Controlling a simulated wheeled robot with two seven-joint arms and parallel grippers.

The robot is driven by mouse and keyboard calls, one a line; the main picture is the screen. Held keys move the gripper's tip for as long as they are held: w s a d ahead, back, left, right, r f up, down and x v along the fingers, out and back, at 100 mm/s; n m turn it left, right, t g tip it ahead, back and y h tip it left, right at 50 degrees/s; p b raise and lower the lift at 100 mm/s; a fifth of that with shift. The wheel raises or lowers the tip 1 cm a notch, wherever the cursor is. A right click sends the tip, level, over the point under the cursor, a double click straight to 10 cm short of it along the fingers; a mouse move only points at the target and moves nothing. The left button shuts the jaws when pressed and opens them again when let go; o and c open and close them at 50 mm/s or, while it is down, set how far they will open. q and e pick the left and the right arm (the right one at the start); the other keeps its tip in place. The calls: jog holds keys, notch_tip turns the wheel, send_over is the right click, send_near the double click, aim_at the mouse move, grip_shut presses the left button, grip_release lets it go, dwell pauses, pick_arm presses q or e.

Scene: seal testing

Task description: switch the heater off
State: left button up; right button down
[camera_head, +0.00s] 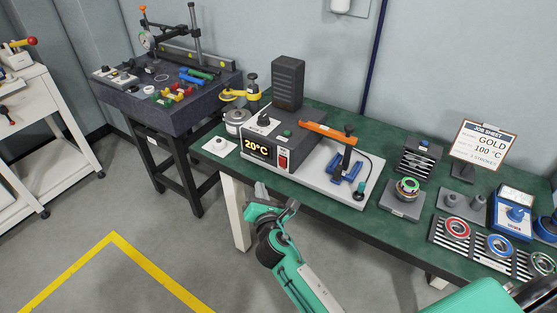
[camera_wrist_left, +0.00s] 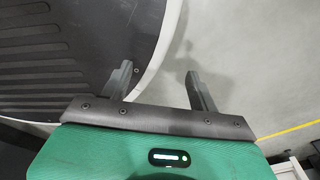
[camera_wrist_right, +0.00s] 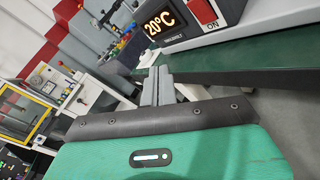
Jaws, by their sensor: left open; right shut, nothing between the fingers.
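The heater is a dark grey box (camera_head: 266,139) on the green bench, with an orange display (camera_head: 257,149) reading 20°C. Its red rocker switch (camera_head: 283,160) is on the front face, right of the display. In the right wrist view the red switch (camera_wrist_right: 204,12) shows at the top edge with the word ON below it. My right gripper (camera_head: 261,191) is shut and empty, in front of the bench and below the switch, apart from it. My left gripper (camera_wrist_left: 158,71) is open and empty over the floor and a dark round-edged base, seen only in the left wrist view.
The job sheet (camera_head: 485,145) and seal trays (camera_head: 458,229) are farther right. The bench's front edge (camera_wrist_right: 240,83) lies close to my right gripper.

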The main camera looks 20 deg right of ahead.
aim_at(282, 163)
jog(key=shift+w+d+r+p, duration=0.15)
jog(key=shift+w+d+p, duration=0.15)
jog(key=shift+w+d, duration=0.75)
jog(key=shift+w+d+r+p, duration=0.25)
jog(key=shift+w+d, duration=0.45)
jog(key=shift+d, duration=0.55)
jog(key=shift+w+d+r+p, duration=0.1)
jog(key=shift+w+d+p, duration=0.25)
jog(key=shift+w+d, duration=0.7)
pick_arm(q)
jog(key=shift+s+a+r, duration=0.1)
jog(key=shift+s+r, duration=0.05)
jog(key=shift+s, duration=0.4)
jog(key=shift+s+r, duration=0.15)
jog(key=shift+s, duration=0.4)
pick_arm(e)
jog(key=shift+s+d, duration=0.1)
pick_arm(q)
jog(key=shift+w, duration=0.1)
jog(key=shift+s, duration=0.25)
jog(key=shift+w+r, duration=0.15)
pick_arm(e)
jog(key=shift+d, duration=0.1)
pick_arm(q)
jog(key=shift+r, duration=0.1)
pick_arm(e)
jog(key=shift+w+d, duration=0.25)
